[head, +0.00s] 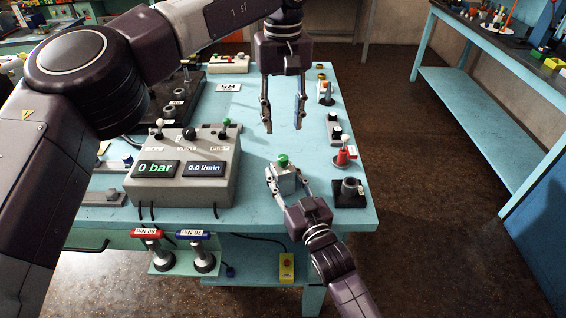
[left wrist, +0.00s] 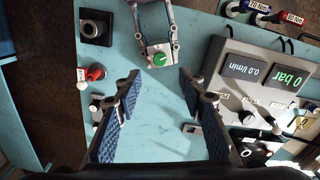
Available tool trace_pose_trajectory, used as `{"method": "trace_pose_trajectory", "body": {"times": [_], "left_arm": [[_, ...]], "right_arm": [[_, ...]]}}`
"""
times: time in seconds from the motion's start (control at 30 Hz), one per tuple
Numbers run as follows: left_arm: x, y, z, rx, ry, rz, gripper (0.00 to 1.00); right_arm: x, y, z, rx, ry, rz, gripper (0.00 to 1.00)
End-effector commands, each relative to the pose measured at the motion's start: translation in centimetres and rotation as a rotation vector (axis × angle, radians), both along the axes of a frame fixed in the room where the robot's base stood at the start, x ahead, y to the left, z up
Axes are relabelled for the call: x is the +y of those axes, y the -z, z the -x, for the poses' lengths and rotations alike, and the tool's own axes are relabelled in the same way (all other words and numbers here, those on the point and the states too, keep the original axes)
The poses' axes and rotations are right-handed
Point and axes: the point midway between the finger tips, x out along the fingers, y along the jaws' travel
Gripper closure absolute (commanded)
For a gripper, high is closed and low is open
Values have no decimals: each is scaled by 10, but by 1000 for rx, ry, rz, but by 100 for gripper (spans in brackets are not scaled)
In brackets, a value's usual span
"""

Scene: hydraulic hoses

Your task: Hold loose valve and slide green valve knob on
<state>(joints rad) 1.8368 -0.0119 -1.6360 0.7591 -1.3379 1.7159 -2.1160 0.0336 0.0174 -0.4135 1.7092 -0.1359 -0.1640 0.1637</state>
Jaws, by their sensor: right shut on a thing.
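The loose valve, a small pale grey block (head: 286,184), is between the fingers of my right gripper (head: 289,185), low over the table's front part. The green knob (head: 283,160) is on top of the valve; it also shows as a round green cap in the left wrist view (left wrist: 160,59). I cannot tell how far down it sits. My left gripper (head: 283,128) is open and empty, pointing down above the table behind the valve. In the left wrist view its two blue-padded fingers (left wrist: 160,78) are wide apart with bare table between them.
A grey console (head: 142,189) with two displays stands left of the valve. Along the right edge are a red fitting with a white knob (head: 345,153) and a black block with a socket (head: 349,192). Torque tools (head: 147,234) hang at the front. The table's middle (head: 255,130) is clear.

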Motion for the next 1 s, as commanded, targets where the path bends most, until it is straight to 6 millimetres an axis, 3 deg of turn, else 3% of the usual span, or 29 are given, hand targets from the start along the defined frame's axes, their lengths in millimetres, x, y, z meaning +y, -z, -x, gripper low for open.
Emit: {"method": "trace_pose_trajectory", "body": {"times": [1.0], "left_arm": [[-1,-14,0,-1,-1828,3,63]], "right_arm": [[0,1,0,1,0,0,100]]}}
